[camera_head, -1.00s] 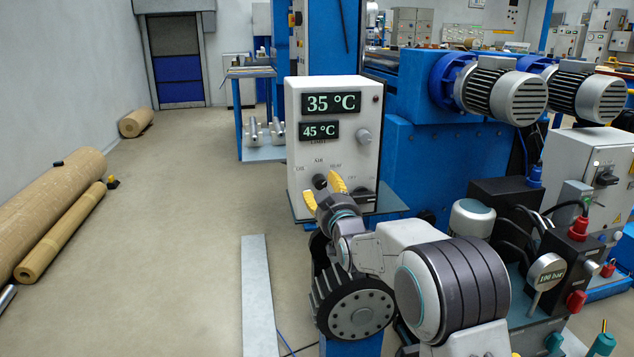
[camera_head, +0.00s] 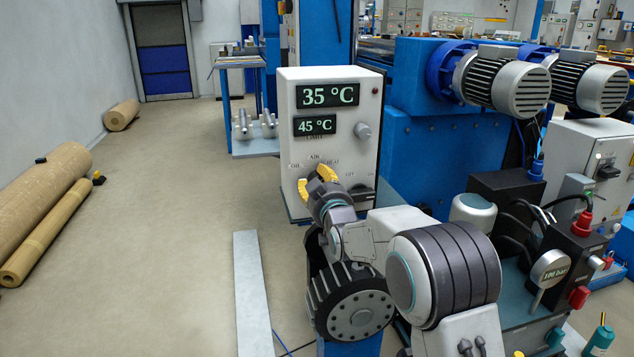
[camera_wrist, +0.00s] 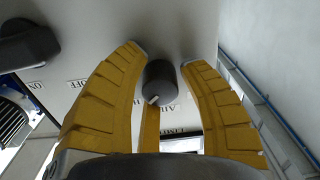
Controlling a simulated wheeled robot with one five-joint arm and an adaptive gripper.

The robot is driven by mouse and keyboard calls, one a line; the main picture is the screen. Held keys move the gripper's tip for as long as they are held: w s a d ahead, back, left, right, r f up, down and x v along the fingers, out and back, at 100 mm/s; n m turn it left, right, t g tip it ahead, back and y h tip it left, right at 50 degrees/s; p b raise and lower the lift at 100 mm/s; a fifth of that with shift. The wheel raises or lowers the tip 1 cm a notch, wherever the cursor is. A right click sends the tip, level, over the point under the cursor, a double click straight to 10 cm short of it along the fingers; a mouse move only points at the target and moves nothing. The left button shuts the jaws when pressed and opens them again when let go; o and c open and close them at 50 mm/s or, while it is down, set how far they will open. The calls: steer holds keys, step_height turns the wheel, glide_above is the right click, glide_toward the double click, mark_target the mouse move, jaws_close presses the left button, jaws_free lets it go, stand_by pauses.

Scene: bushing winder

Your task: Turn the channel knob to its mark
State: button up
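The channel knob (camera_wrist: 160,82) is a small dark round knob on the white control panel (camera_head: 285,130). In the wrist view, which sees the panel upside down, its pale pointer mark is at the lower left, near the partly hidden AIR label. My gripper (camera_wrist: 163,58) has one yellow finger on each side of the knob, with gaps showing, so it is open around it. In the head view my gripper (camera_head: 315,180) is at the panel's lower left, just below the AIR label, and mostly hides the knob.
The panel has displays reading 35 °C (camera_head: 328,95) and 45 °C (camera_head: 315,125), a grey knob (camera_head: 362,131) and a black ON/OFF switch (camera_wrist: 28,40). Blue machinery with motors (camera_head: 500,83) stands to the right. The floor to the left is open, with cardboard-coloured rolls (camera_head: 45,190) by the wall.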

jaws_close()
steer(key=shift+f, duration=0.1)
steer(key=shift+n, duration=0.3)
steer(key=n, duration=0.3)
steer(key=shift+n, duration=0.4)
steer(key=n, duration=0.3)
steer(key=shift+n, duration=0.3)
steer(key=n, duration=0.5)
steer(key=shift+d, duration=0.15)
steer(key=shift+d+n, duration=0.15)
steer(key=shift+n, duration=1.55)
steer(key=shift+r+n, duration=0.2)
steer(key=shift+n, duration=0.1)
